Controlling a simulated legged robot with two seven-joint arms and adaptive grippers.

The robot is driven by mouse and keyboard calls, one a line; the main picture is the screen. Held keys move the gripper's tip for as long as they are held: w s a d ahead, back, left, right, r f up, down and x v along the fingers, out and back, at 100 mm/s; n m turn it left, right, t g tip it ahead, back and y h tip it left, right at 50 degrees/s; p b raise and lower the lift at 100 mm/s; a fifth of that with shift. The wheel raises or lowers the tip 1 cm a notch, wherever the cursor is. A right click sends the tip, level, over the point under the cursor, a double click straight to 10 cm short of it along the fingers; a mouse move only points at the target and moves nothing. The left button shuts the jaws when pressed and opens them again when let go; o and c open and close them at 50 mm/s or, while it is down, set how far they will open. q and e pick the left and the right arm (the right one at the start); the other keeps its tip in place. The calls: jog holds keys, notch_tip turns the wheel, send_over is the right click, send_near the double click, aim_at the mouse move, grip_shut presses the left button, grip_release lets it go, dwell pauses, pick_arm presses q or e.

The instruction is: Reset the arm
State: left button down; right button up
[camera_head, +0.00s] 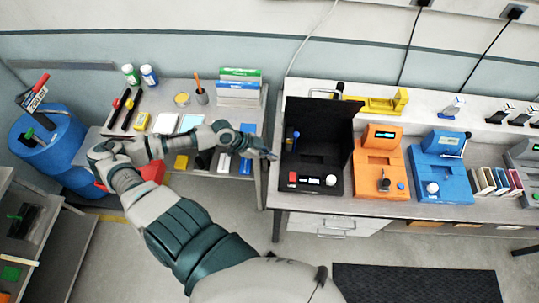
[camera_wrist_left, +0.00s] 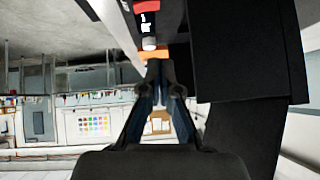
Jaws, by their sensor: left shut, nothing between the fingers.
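My left arm (camera_head: 185,222) reaches up from the bottom of the head view, bends at the left and points right across the side table. My left gripper (camera_head: 271,155) is shut and empty at the left edge of the open black case (camera_head: 318,178). In the left wrist view my left gripper (camera_wrist_left: 164,78) shows its fingertips together, with nothing between them. The dark case wall (camera_wrist_left: 245,60) fills the right side there, close to the fingers. I cannot tell whether they touch. My right gripper is in neither view.
An orange module (camera_head: 380,160) and a blue module (camera_head: 443,170) stand right of the case on the workbench. The side table (camera_head: 255,100) holds bottles, boxes and small parts beneath my forearm. A blue barrel (camera_head: 60,150) stands at the left. The floor between is partly clear.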

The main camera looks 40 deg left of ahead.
pick_arm(q)
jog(key=shift+s+r, duration=0.1)
jog(key=shift+r, duration=0.05)
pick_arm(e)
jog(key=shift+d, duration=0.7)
